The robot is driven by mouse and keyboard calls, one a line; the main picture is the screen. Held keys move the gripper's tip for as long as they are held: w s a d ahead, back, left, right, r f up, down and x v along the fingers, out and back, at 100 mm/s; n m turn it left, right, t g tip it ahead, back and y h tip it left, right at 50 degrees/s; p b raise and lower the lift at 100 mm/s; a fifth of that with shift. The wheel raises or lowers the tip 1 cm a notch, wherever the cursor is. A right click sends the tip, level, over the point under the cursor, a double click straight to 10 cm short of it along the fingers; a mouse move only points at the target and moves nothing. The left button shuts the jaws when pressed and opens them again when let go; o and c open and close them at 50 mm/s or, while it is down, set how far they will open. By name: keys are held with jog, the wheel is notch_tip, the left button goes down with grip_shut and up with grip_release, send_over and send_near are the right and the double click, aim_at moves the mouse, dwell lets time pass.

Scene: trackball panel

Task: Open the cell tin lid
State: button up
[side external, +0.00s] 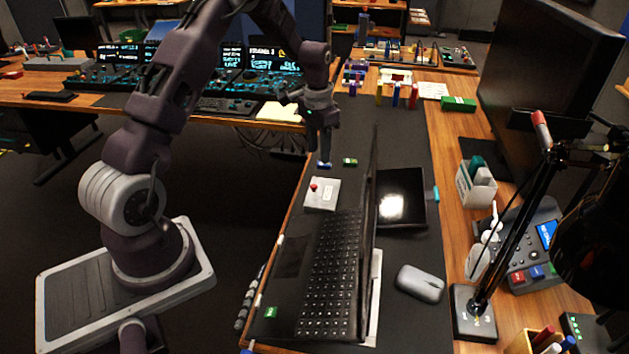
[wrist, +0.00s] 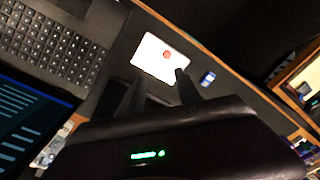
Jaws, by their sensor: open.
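A small pale box with a red knob on top, which looks like the cell tin (side external: 322,196), sits on the dark desk mat behind the laptop. It also shows in the wrist view (wrist: 150,60), with the red knob (wrist: 167,54) on its upper face. The lid appears shut. My gripper (side external: 325,153) hangs above the mat, beyond the tin in the side view, and does not touch it. In the wrist view my gripper (wrist: 158,84) has its two dark fingers apart, just short of the tin's near edge, with nothing visible between them.
An open laptop (side external: 330,275) stands close beside the tin, its upright screen near my gripper. A small blue item (side external: 324,165) and a green one (side external: 350,161) lie near my gripper. A dark tray (side external: 402,220) and a mouse (side external: 420,283) are to the right.

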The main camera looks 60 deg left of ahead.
send_over(314, 185)
jog(key=shift+g, duration=0.3)
notch_tip(314, 185, down, 5)
jog(key=shift+f, duration=0.1)
notch_tip(314, 185, down, 7)
jog(key=shift+r, duration=0.1)
grip_shut()
dwell(0.9)
